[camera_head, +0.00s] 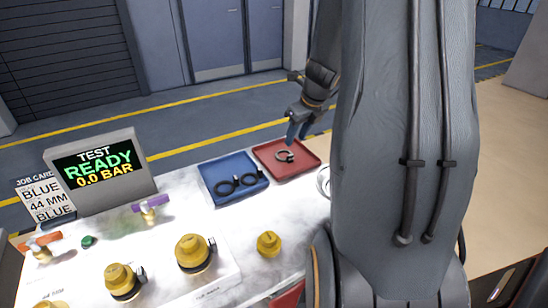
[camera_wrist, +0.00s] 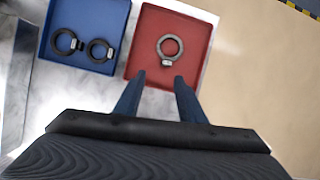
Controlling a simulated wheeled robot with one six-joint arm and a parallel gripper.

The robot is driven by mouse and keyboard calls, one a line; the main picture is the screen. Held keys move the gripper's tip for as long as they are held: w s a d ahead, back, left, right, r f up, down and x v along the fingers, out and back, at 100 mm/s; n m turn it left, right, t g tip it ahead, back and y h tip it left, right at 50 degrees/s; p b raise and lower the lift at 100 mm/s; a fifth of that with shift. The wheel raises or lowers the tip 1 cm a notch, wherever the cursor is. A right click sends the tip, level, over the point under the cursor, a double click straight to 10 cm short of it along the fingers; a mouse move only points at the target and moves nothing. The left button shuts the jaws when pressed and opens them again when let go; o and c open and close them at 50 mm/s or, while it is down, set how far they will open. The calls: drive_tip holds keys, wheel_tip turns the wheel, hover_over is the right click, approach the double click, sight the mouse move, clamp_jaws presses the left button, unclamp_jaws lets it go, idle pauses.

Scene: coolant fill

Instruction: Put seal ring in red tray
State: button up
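A grey ring (camera_head: 285,156) with a small clamp block lies in the red tray (camera_head: 303,168). In the wrist view this ring (camera_wrist: 170,47) lies flat near the middle of the red tray (camera_wrist: 145,30). My gripper (camera_head: 297,133) hangs just above the tray's right part in the head view. In the wrist view the gripper's two blue fingers (camera_wrist: 157,76) are apart with nothing between them. Their tips are near the tray's near edge, and the ring is beyond them, apart from them.
A blue tray (camera_head: 229,165) left of the red one holds two black rings (camera_wrist: 82,46). A test screen (camera_head: 92,168) reads READY, 0.0 BAR. A job card (camera_head: 45,200) reads BLUE, 44 MM, BLUE. Yellow-capped fittings (camera_head: 194,252) and a purple-handled valve (camera_head: 149,208) stand on the bench.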

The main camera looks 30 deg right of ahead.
drive_tip(key=s+a+n+g, duration=0.1)
drive_tip(key=s+a+n, duration=0.3)
drive_tip(key=a+n, duration=0.5)
drive_tip(key=s+a+r+n, duration=0.1)
drive_tip(key=s+a+n, duration=0.4)
drive_tip(key=a+n, duration=0.4)
drive_tip(key=s+a+n+g, duration=0.1)
drive_tip(key=s+a+n, duration=0.4)
drive_tip(key=a+n, duration=0.5)
drive_tip(key=n, duration=0.7)
drive_tip(key=shift+r+g, duration=0.2)
drive_tip(key=shift+g, duration=0.1)
wheel_tip(320, 180, down, 3)
drive_tip(key=shift+r+b, duration=0.2)
drive_tip(key=shift+b, duration=0.95)
